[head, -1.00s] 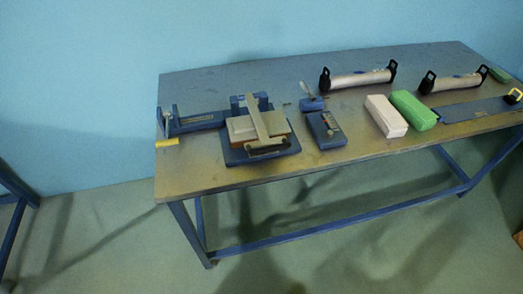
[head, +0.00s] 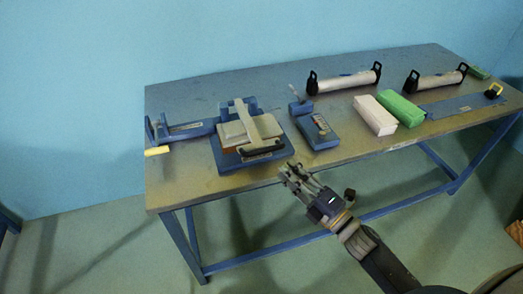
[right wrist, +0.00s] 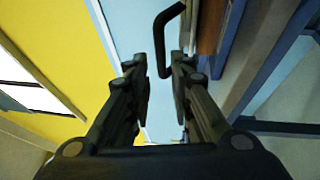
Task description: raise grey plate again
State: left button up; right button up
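The grey plate (head: 233,130) belongs to a press-like device and looks lowered, lying over a brown stack on a blue base (head: 227,163). A pale bar (head: 245,121) crosses its top. A black handle (head: 263,147) runs along its front edge. My right gripper (head: 289,170) is in front of the table edge, to the right of and nearer than the handle, apart from it. In the right wrist view its two fingers (right wrist: 160,70) are parted with nothing between them, and the dark bent handle (right wrist: 164,40) shows beyond the fingertips. My left gripper is not in view.
A blue device (head: 316,130) stands right of the press. White (head: 375,115) and green (head: 402,109) blocks and two rollers (head: 345,82) lie farther right. A blue clamp with a yellow handle (head: 157,151) is at the left. The table's front strip (head: 345,154) is clear.

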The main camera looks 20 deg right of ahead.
aim_at(266, 150)
jog(key=shift+p+x, duration=1)
jog(key=shift+x, duration=4.05)
jog(key=shift+w+f, duration=0.1)
jog(key=shift+c, duration=0.3)
grip_shut()
